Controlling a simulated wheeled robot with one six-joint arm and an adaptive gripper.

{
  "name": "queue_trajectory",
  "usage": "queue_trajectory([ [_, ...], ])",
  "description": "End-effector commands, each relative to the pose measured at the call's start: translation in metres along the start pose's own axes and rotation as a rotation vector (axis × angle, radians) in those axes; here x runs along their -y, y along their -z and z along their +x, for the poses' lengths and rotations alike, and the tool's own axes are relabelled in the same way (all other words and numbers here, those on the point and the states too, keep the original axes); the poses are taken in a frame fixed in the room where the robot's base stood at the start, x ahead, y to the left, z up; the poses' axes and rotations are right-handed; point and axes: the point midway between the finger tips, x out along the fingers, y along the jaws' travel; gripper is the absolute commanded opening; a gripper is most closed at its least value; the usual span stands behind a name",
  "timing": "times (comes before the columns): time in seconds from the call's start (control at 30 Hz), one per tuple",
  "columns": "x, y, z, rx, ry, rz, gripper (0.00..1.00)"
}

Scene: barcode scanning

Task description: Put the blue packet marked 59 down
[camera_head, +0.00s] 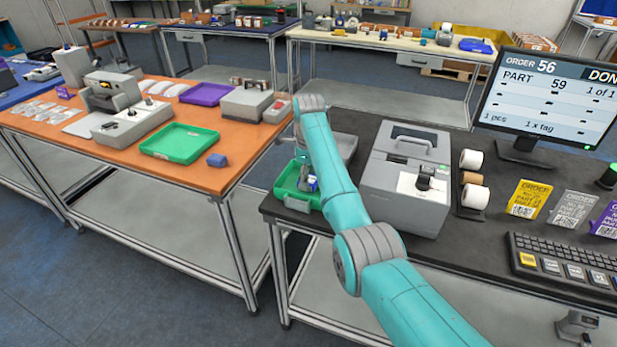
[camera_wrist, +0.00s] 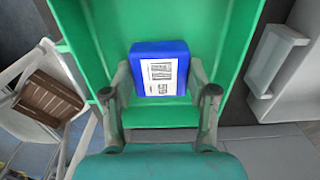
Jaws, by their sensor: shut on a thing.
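The blue packet (camera_wrist: 160,56) carries a white barcode label on the side facing the wrist camera; I cannot read a 59 on it. My gripper (camera_wrist: 160,82) is shut on it, with one finger on each side. The packet is over or inside a green tray (camera_wrist: 220,25), and I cannot tell whether it touches the tray floor. In the head view, my gripper (camera_head: 308,182) reaches down into the green tray (camera_head: 284,189) at the left end of the dark table, and my arm hides part of the tray.
Right of the tray stands a grey printer (camera_head: 405,185) with label rolls (camera_head: 472,197) beside it. A monitor (camera_head: 550,95) showing part 59, order cards and a keyboard (camera_head: 565,262) are further right. An orange table (camera_head: 190,178) with another green tray stands left, across a gap.

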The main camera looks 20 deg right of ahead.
Motion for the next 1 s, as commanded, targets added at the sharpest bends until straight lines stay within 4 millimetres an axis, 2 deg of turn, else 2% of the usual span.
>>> queue_trajectory([
  [0.6,-0.0001,0.0001,0.0102,0.0,-0.001,0.0,0.1],
  [0.63,0.0,0.0,0.0099,0.0,0.0,0.0,0.65],
  [0.7,0.0,0.0,0.0098,0.0,0.0,0.0,0.83],
  [0.73,0.0,0.0,0.0098,0.0,0.0,0.0,0.87],
  [1.0,-0.0001,0.0001,0.0102,0.0,-0.001,0.0,0.87],
])
